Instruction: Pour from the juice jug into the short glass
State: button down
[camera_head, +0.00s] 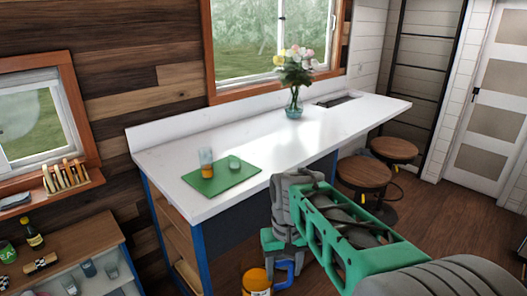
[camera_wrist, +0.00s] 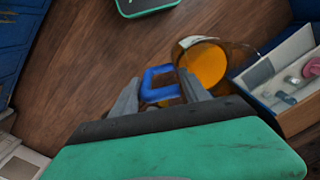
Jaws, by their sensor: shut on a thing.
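The juice jug (camera_head: 257,283) holds orange juice and has a blue handle; it is low in front of the counter's near end, partly cut off by the picture's bottom edge. In the wrist view the jug (camera_wrist: 204,63) is seen with its clear rim and orange juice. My gripper (camera_wrist: 160,91) is shut on the jug's blue handle. The short glass (camera_head: 234,162) is small and clear and stands on a green mat (camera_head: 211,188) on the white counter. It is above and left of the jug in the head view, well apart from it.
A taller glass with orange liquid (camera_head: 206,164) stands left of the short glass on the mat. A flower vase (camera_head: 294,103) stands farther along the white counter (camera_head: 281,135). Two stools (camera_head: 365,172) stand beside it. A low cabinet (camera_head: 65,250) with bottles is at lower left.

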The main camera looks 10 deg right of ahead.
aim_at(234, 156)
jog(key=z, duration=1.2)
jog(key=i, duration=1.35)
jog(key=u, duration=2.6)
jog(key=i, duration=0.95)
jog(key=u, duration=0.05)
